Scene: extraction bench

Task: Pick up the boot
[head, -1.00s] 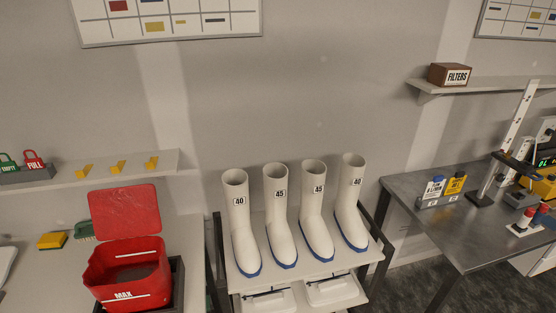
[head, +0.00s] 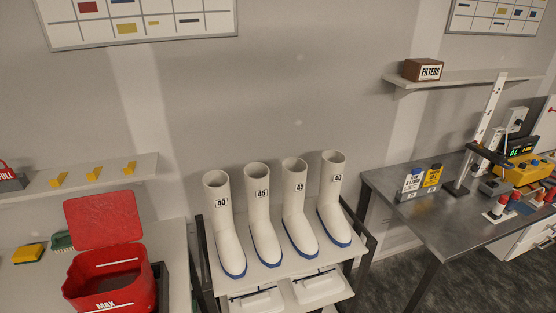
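Several white rubber boots with blue soles stand upright in a row on a white rack in the middle of the head view. The far left boot (head: 223,225) is marked 40. The second boot (head: 261,215) and the third boot (head: 297,208) are each marked 45. The far right boot (head: 334,200) carries a label that looks like 40. The boots stand apart, with open tops and toes toward me. Neither of my grippers shows in the head view.
The rack (head: 290,268) has a lower shelf with white trays (head: 318,288). A red open-lidded bin (head: 108,280) marked MAX stands on the left bench. A grey metal table (head: 400,215) with instruments stands at right. A brown FILTERS box (head: 422,69) sits on a wall shelf.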

